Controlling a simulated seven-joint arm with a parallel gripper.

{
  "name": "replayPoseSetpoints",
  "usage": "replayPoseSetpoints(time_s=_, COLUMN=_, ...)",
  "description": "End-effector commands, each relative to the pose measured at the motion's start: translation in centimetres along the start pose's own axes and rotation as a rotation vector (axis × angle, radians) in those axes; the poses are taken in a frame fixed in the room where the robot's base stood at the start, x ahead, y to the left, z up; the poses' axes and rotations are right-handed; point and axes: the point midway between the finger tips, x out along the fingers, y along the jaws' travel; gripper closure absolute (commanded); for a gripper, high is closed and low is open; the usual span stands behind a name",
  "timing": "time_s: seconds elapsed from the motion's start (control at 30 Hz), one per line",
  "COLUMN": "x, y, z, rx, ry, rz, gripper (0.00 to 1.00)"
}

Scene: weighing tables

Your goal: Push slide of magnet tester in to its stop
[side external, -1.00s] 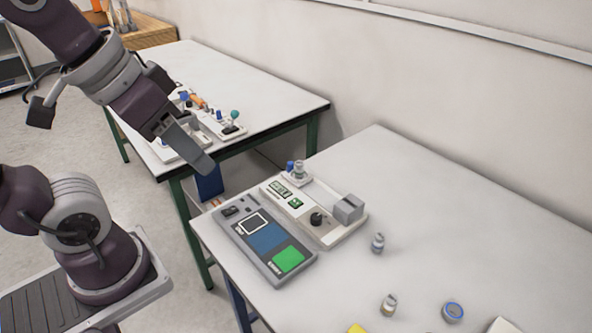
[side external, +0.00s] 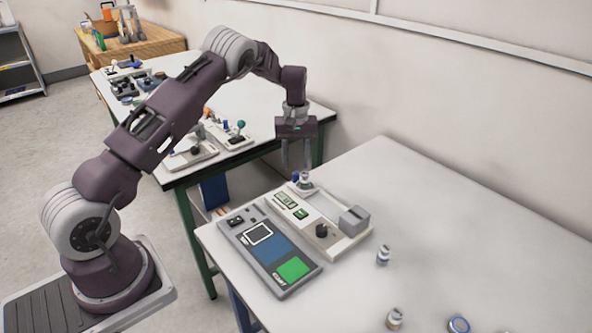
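A white instrument (side external: 338,248) with a small green display, a black knob and a grey block (side external: 353,220) at its right end lies on the near table. It looks like the magnet tester, but I cannot make out a label. The fingertips look close to the metal piece; contact cannot be told.
A grey panel (side external: 262,250) with blue and green fields lies directly in front of the instrument. The back right of the near table is clear. Another table (side external: 235,95) with devices stands behind.

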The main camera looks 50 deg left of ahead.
Motion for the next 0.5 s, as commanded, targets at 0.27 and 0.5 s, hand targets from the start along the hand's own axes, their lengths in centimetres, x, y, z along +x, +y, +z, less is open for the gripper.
replayPoseSetpoints(time_s=0.27, x=3.6, y=0.0, z=0.0, rx=0.001, ry=0.000, rz=0.000, gripper=0.61)
replayPoseSetpoints(time_s=0.5, x=3.7, y=0.0, z=0.0, rx=0.002, ry=0.001, rz=0.001, gripper=0.63)
